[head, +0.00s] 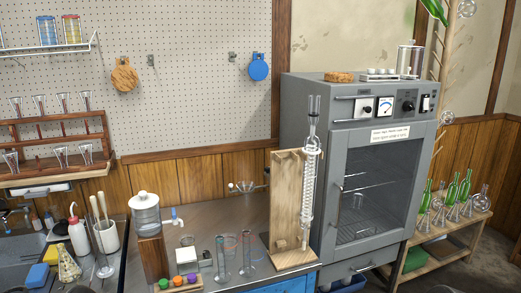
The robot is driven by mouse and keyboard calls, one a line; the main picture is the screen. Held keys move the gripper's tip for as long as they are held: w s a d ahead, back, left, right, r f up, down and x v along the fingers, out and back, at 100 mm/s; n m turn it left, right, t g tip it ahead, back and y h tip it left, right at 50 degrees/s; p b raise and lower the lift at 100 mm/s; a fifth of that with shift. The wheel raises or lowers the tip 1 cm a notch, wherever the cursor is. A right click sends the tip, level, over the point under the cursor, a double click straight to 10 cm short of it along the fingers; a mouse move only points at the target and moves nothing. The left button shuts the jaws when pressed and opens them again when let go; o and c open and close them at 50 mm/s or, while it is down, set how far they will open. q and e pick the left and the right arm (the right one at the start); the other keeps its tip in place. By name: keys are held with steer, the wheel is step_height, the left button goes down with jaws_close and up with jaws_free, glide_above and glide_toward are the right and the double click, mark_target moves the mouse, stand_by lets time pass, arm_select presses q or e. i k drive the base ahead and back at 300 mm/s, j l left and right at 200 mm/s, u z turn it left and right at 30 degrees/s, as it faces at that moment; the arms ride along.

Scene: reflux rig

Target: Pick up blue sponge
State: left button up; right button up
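A small blue block (53,254), which looks like the blue sponge, lies at the lower left beside the sink (15,250). Neither of my grippers shows in the head view.
A white squeeze bottle (78,238) and a white holder (105,238) with pestle-like handles stand right of the blue block. A water dispenser (146,215), glass cylinders and a wooden condenser stand (287,200) fill the bench. A grey oven (365,180) stands at right.

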mark_target(37, 275)
steer(key=u, duration=1.55)
steer(key=i+j+z, duration=0.1)
steer(key=z, duration=1)
steer(key=j+z, duration=0.5)
steer(key=j, duration=0.2)
steer(key=k+j+z, duration=0.15)
steer(key=j+z, duration=0.35)
steer(key=j, duration=0.15)
steer(key=k+j, duration=0.1)
steer(key=j, duration=0.4)
steer(key=k+j, duration=0.1)
steer(key=j, duration=0.4)
steer(key=z, duration=0.05)
